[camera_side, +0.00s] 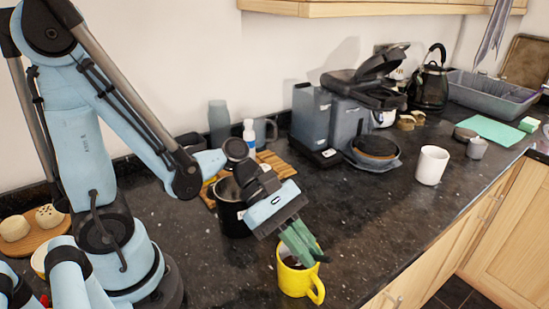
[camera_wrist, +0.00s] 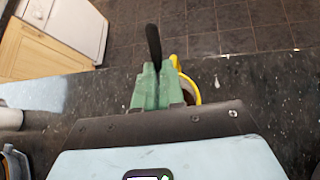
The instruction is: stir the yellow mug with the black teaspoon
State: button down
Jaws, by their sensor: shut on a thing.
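The yellow mug (camera_side: 297,283) stands upright near the counter's front edge, its handle toward the lower right. In the wrist view, part of its yellow rim (camera_wrist: 186,77) shows just right of my fingers. My gripper (camera_side: 308,256) has green fingers and points down at the mug's opening, overlapping its rim in the side view. In the wrist view my gripper (camera_wrist: 157,70) is shut on the black teaspoon (camera_wrist: 153,43), whose dark end sticks out past the fingertips. The teaspoon's other end is hidden, so I cannot tell whether it is inside the mug.
A black pot (camera_side: 231,212) stands close left of my gripper. A white mug (camera_side: 432,165) and a small grey cup (camera_side: 477,148) stand to the right. A dark bowl stack (camera_side: 374,152) and a coffee machine (camera_side: 352,117) are behind. Counter right of the yellow mug is clear.

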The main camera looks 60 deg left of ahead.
jog(key=shift+s+a+f+y, duration=0.15)
jog(key=shift+s+f+y, duration=0.35)
jog(key=shift+s+f, duration=0.4)
jog(key=shift+w+d, duration=0.5)
jog(key=shift+w, duration=0.2)
jog(key=shift+w+a, duration=0.55)
jog(key=shift+w, duration=0.05)
notch_tip(320, 180, up, 7)
jog(key=shift+d, duration=0.1)
jog(key=shift+r, duration=2)
